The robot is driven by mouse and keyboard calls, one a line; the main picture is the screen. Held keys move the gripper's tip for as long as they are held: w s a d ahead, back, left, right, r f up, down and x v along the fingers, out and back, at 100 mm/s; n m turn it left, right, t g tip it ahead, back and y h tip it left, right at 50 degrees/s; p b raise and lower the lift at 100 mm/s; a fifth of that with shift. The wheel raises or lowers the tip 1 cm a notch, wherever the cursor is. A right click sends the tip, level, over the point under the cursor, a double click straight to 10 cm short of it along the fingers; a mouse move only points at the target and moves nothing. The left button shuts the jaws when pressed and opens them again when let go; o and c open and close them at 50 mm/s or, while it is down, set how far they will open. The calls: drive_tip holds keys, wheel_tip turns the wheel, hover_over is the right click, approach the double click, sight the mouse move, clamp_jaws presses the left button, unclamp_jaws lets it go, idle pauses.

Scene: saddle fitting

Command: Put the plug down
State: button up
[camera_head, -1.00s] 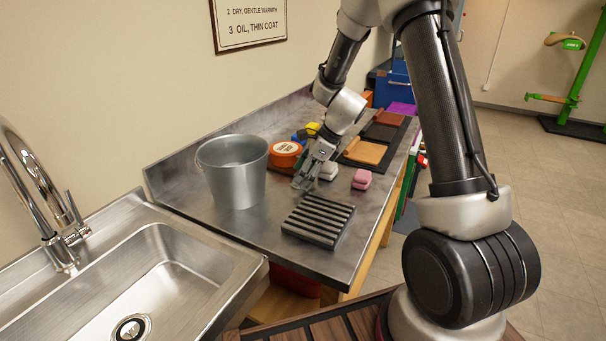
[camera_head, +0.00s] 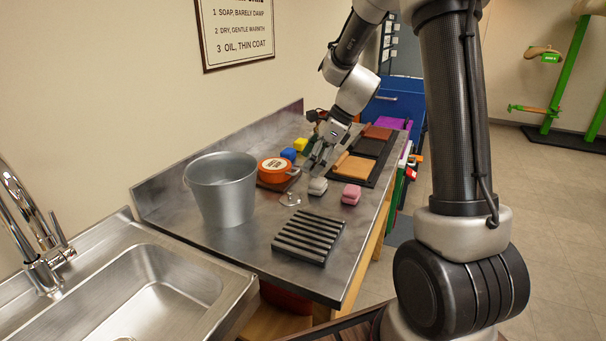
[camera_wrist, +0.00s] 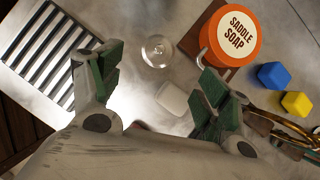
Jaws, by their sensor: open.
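The plug (camera_head: 290,199), a small round pale disc with a raised knob, lies on the metal worktop between the bucket and the ribbed rack. In the wrist view the plug (camera_wrist: 157,50) lies flat beyond my fingertips, touched by neither finger. My gripper (camera_head: 317,168) is open and empty, behind the plug and over the white block. In the wrist view my gripper (camera_wrist: 155,86) shows its two green-padded fingers spread wide apart.
A grey bucket (camera_head: 222,190) and a black ribbed rack (camera_head: 308,237) flank the plug. A white block (camera_head: 317,187), a pink block (camera_head: 351,194) and an orange saddle soap tin (camera_head: 275,169) stand nearby. The sink (camera_head: 150,290) is at front left.

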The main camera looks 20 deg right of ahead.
drive_tip(key=s+d+r+n+h, duration=0.2)
drive_tip(key=s+d+r+n, duration=0.1)
drive_tip(key=s+r+n, duration=0.95)
drive_tip(key=s+d+n+t+h, duration=0.1)
drive_tip(key=s+d+n, duration=0.1)
drive_tip(key=s+n, duration=0.3)
drive_tip(key=s+d+n+t+h, duration=0.1)
drive_tip(key=s+d+n+h, duration=0.1)
drive_tip(key=s, duration=0.9)
drive_tip(key=d+n, duration=0.1)
drive_tip(key=n, duration=0.1)
drive_tip(key=shift+s+n+h, duration=0.3)
drive_tip(key=shift+s+n, duration=0.05)
drive_tip(key=shift+s, duration=0.05)
